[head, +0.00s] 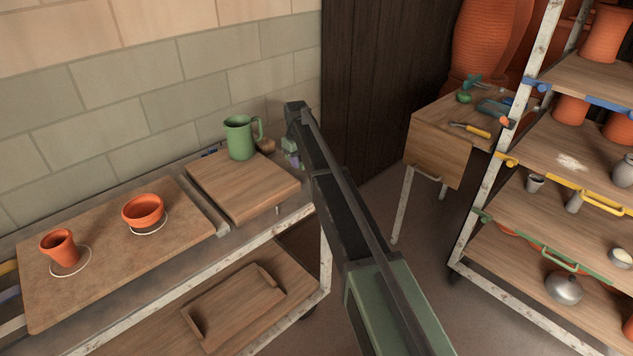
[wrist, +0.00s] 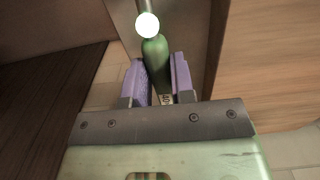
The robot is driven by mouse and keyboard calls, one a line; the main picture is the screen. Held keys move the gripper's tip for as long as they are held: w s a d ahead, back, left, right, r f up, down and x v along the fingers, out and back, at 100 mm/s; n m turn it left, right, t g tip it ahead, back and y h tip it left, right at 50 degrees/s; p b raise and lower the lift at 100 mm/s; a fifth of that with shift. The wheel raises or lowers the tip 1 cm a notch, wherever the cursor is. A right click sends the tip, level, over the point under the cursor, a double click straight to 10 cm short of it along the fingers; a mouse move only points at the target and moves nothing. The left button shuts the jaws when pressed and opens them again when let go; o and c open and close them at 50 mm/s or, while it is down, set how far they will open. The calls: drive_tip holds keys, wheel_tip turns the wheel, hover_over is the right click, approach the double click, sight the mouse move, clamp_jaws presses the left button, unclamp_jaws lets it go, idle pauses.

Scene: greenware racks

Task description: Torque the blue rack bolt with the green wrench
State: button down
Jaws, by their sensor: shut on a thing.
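My gripper (wrist: 160,82) has its purple fingers shut on the green wrench (wrist: 155,50), gripped by its green handle. A grey shaft runs up from the handle, and a bright white disc covers part of it; I cannot tell what the disc is. In the head view my gripper (head: 292,157) is at the back right end of the left bench, beside the green mug; the wrench is not clearly visible there. The blue rack bolt (head: 543,87) appears at the left post of the right rack, at the end of the blue-edged upper shelf, far from my gripper.
Orange, yellow and green fittings mark the post lower down. Floor between is clear.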

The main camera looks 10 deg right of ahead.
drive_tip(key=shift+f+b, duration=0.35)
drive_tip(key=shift+f, duration=0.05)
idle(1.5)
idle(1.0)
drive_tip(key=shift+w+d+f+m, duration=0.1)
drive_tip(key=shift+w+d+m, duration=0.1)
drive_tip(key=shift+d+m, duration=0.8)
drive_tip(key=shift+w+d+m, duration=0.2)
drive_tip(key=shift+d+m, duration=0.45)
drive_tip(key=shift+m, duration=0.55)
drive_tip(key=shift+a, duration=0.1)
drive_tip(key=shift+s+r+p, duration=0.1)
drive_tip(key=shift+r+p, duration=0.2)
drive_tip(key=shift+w+a+r, duration=0.1)
drive_tip(key=shift+w, duration=0.15)
